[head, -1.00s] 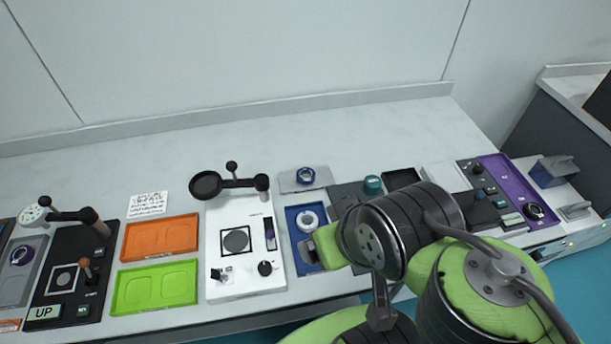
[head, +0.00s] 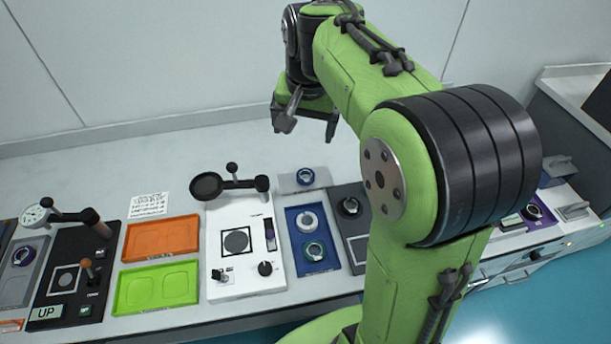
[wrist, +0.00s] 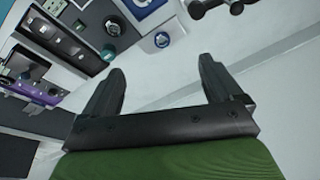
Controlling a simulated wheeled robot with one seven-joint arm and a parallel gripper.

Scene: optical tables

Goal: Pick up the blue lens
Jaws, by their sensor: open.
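The blue lens (head: 305,176), a small dark-blue ring, sits on a grey plate (head: 291,186) at the back of the table. It also shows in the wrist view (wrist: 162,40), ahead of the fingers and slightly above the gap between them. My gripper (head: 308,128) is open and empty, raised above the table. In the head view it appears just above the lens, well apart from it. The wrist view shows both fingers (wrist: 163,70) spread with nothing between them.
A blue tray (head: 295,237) in front holds a white ring (head: 308,220) and a teal-rimmed ring (head: 314,251). A white device with a black swing arm (head: 235,184) stands close left of the lens. My arm hides much of the right side.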

